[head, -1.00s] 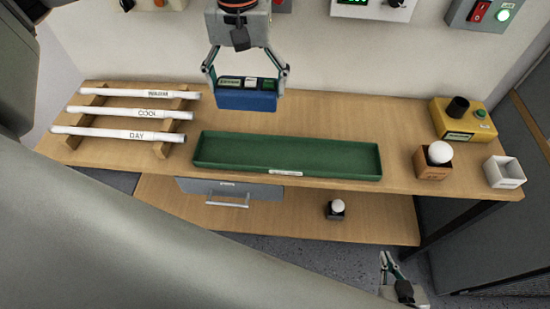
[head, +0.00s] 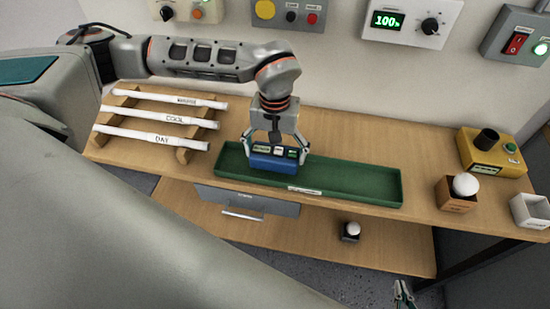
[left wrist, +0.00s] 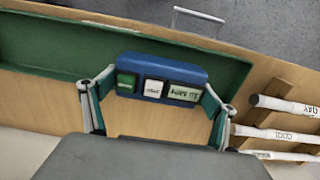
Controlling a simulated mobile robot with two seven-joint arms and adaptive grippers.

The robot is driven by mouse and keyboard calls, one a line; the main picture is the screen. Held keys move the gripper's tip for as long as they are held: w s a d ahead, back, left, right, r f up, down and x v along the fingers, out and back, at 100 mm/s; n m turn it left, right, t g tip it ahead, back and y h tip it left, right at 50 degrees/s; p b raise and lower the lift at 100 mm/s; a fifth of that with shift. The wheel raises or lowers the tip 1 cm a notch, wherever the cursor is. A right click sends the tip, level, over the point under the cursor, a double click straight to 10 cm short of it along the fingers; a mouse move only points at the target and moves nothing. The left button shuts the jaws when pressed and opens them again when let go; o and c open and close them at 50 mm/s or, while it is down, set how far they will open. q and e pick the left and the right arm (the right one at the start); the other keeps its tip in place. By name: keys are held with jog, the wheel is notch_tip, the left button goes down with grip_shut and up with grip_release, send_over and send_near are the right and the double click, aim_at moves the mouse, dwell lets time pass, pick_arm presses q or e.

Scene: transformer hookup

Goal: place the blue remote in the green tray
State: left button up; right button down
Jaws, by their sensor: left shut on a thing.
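In the left wrist view the remote (left wrist: 162,72) sits between the fingers (left wrist: 158,98), overlapping the edge of the green tray (left wrist: 40,45). My right gripper (head: 403,295) shows only in part at the bottom edge of the head view, low beside the bench.
A wooden rack (head: 187,154) with labelled white tubes stands left of the tray. A yellow box (head: 490,152), a wooden holder with a white bulb (head: 466,185) and a white box (head: 531,209) stand at the right. Wall control boxes hang behind. A drawer (head: 245,202) sits below the tray.

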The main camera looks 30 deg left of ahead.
aim_at(275, 160)
pick_arm(q)
notch_tip(275, 160, down, 3)
jog(key=shift+r, duration=0.1)
jog(key=shift+f, duration=0.2)
jog(key=o, duration=1.1)
